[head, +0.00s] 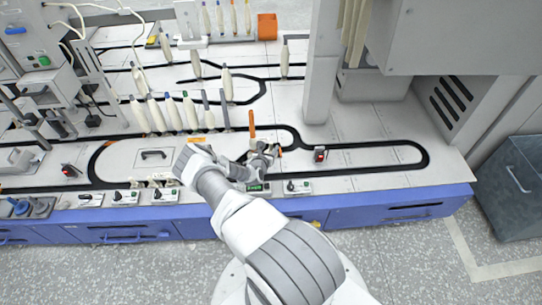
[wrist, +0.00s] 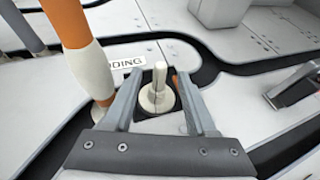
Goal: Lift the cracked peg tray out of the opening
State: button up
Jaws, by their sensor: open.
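A small off-white peg tray (wrist: 157,97), a round base with an upright peg, sits in a dark opening in the light deck in the wrist view. In the head view my gripper (head: 263,158) is low over the deck near the dark track, and my arm and gripper hide most of the spot.
An orange-and-white bobbin (wrist: 85,50) stands close to my left finger in the wrist view. Several white bobbins (head: 173,112) stand in a row to the left. A grey column (head: 320,90) rises behind; the right deck is mostly clear.

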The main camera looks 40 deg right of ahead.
jog(key=shift+w+d+f, duration=0.2)
jog(key=shift+w+d, duration=0.1)
jog(key=shift+d, duration=0.2)
grip_shut()
dwell(1.1)
